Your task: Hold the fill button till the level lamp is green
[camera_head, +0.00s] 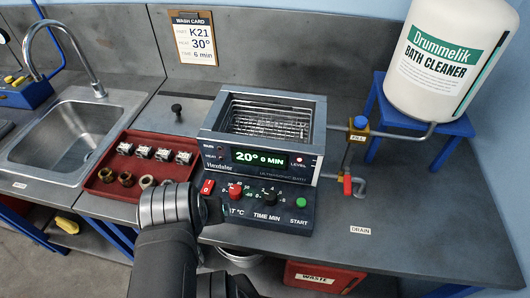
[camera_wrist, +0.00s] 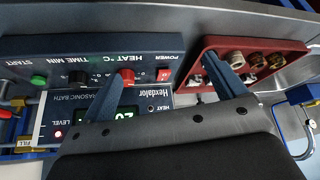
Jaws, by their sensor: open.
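The fill button (camera_head: 360,122) is a blue cap on a yellow block marked FILL, on the pipe right of the ultrasonic bath (camera_head: 212,141). In the wrist view the FILL label (camera_wrist: 24,143) shows at the left edge. The level lamp (camera_head: 299,160) is at the right of the bath's front panel; it glows red in the wrist view (camera_wrist: 58,134).
A red tray (camera_head: 103,187) with several metal parts stands left of the bath. A white cleaner tank (camera_head: 440,60) stands on a blue stand at the right. A red-handled drain valve (camera_head: 348,185) is below the fill button. The front right bench is clear.

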